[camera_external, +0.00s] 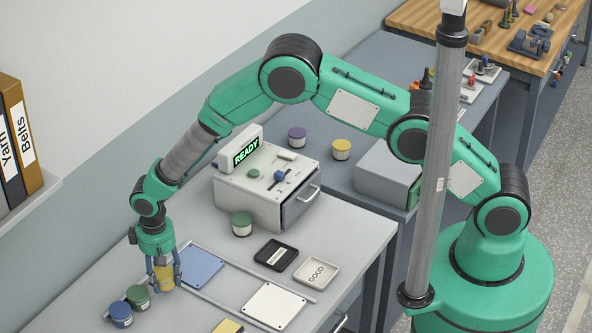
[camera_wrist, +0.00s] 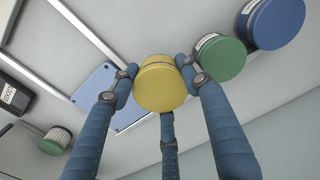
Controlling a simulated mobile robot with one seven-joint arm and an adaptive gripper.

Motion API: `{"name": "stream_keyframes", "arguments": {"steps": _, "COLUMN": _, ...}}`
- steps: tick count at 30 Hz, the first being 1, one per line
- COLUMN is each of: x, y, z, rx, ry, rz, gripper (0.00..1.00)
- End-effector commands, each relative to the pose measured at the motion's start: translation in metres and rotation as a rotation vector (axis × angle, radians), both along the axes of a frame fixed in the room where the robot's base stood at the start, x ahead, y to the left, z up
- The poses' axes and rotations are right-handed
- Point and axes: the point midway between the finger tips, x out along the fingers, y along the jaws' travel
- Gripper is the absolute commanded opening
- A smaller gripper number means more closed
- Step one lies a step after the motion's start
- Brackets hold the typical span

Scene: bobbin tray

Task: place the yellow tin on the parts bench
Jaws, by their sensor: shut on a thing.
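My gripper (camera_external: 161,272) is low over the near left end of the light grey bench. Its blue fingers are shut on a yellow tin (camera_external: 164,284), which also shows between them in the wrist view (camera_wrist: 160,83). I cannot tell whether the tin still touches the bench. A second tin with a yellow lid (camera_external: 341,149) stands on the darker grey bench (camera_external: 375,70) behind. A wooden-topped bench (camera_external: 425,14) with small parts is at the top right. No label shows which one is the parts bench.
A green tin (camera_external: 138,297) and a blue tin (camera_external: 121,314) stand close left of my gripper. A blue plate (camera_external: 200,267) lies to its right. The READY machine (camera_external: 265,195) stands further back, with a green-lidded tin (camera_external: 241,224) before it. A purple-lidded tin (camera_external: 297,138) is behind.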

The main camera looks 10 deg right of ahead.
Motion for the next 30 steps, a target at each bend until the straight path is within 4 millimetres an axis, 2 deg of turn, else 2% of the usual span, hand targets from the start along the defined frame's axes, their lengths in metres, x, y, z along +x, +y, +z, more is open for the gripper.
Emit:
{"name": "stream_keyframes", "arguments": {"steps": 4, "x": 0.003, "y": 0.006, "z": 0.000, "rx": 0.000, "ry": 0.000, "rz": 0.000, "gripper": 0.03}}
{"name": "stream_keyframes", "arguments": {"steps": 17, "x": 0.003, "y": 0.007, "z": -0.003, "rx": 0.000, "ry": 0.000, "rz": 0.000, "gripper": 0.03}}
{"name": "stream_keyframes", "arguments": {"steps": 30, "x": 0.003, "y": 0.007, "z": -0.034, "rx": 0.001, "ry": -0.001, "rz": 0.000, "gripper": 0.03}}
